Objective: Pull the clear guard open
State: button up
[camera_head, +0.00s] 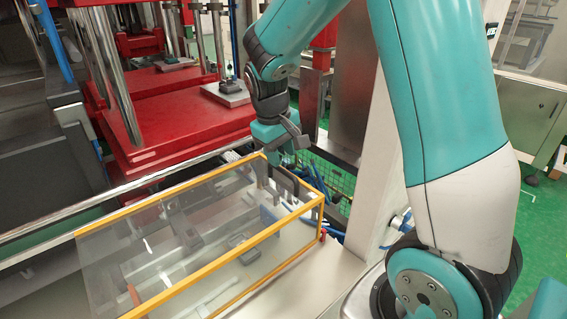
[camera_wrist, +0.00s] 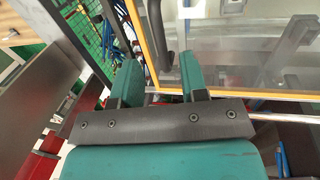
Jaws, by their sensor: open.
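The clear guard (camera_head: 150,235) is a transparent box with yellow edges over the machine bed. It looks closed. A dark handle (camera_head: 284,183) stands at its far right end. In the wrist view the guard's yellow edge (camera_wrist: 146,45) runs down the upper middle, with the curved dark handle (camera_wrist: 165,38) just right of it. My gripper (camera_head: 274,163) is above that end of the guard, close to the handle. In the wrist view my gripper (camera_wrist: 162,74) has its two teal fingers apart, and the handle's lower end appears between them. I cannot tell whether they touch it.
A red press (camera_head: 175,120) with steel columns stands behind the guard. A white post (camera_head: 380,170) rises to the right of the guard. Blue hoses and green mesh (camera_head: 338,182) lie beyond the guard's right end. Green floor (camera_head: 540,200) is free at the far right.

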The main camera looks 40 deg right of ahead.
aim_at(285, 171)
jog(key=shift+d+f+p, duration=0.15)
jog(key=shift+d+f, duration=0.1)
jog(key=shift+f, duration=0.9)
jog(key=shift+d+f+p, duration=0.15)
jog(key=shift+d+f, duration=0.05)
jog(key=shift+f, duration=0.9)
jog(key=shift+c, duration=0.2)
grip_shut()
